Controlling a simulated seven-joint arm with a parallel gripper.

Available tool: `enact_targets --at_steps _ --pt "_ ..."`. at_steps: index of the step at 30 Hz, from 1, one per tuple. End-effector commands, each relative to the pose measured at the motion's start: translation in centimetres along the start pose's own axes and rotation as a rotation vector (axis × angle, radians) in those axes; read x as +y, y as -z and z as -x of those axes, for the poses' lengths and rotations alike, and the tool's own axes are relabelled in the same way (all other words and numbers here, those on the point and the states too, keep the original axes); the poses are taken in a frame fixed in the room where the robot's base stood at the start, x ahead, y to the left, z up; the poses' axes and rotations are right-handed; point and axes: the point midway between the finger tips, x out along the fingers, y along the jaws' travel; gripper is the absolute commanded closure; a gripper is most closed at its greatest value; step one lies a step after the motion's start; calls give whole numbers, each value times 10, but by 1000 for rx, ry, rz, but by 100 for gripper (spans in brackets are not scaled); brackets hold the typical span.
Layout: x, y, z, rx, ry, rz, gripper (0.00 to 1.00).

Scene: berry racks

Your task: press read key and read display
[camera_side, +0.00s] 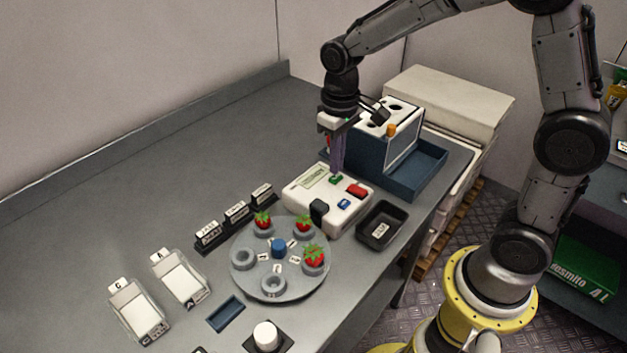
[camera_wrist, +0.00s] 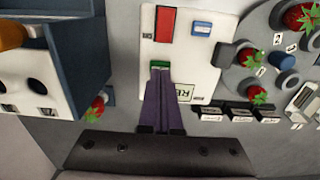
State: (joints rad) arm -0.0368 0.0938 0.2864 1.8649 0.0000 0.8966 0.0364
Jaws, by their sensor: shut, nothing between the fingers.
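A white instrument (camera_side: 328,203) stands on the bench with a green key (camera_side: 335,179), a red key (camera_side: 357,190), a blue key (camera_side: 344,203) and a display (camera_side: 314,176). My gripper (camera_side: 337,171) is shut and empty, pointing down with its tips at the green key. In the wrist view the tips (camera_wrist: 162,79) lie right by the green key (camera_wrist: 159,65) and cover part of it; I cannot tell whether it is pressed down. The display (camera_wrist: 183,90) is partly hidden by the fingers; letters that look like "RE" show.
A grey round plate (camera_side: 259,288) with several cups holds strawberries (camera_side: 313,255). A black tray (camera_side: 382,225) is right of the instrument. A blue-and-white box (camera_side: 397,150) stands behind it. Labelled black blocks (camera_side: 236,214) sit to the left. The bench's far left is clear.

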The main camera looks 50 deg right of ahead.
Motion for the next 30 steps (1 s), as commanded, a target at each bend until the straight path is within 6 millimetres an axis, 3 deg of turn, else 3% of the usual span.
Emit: enact_targets --at_steps 30 --pt "0 0 -15 -1 0 0 100"
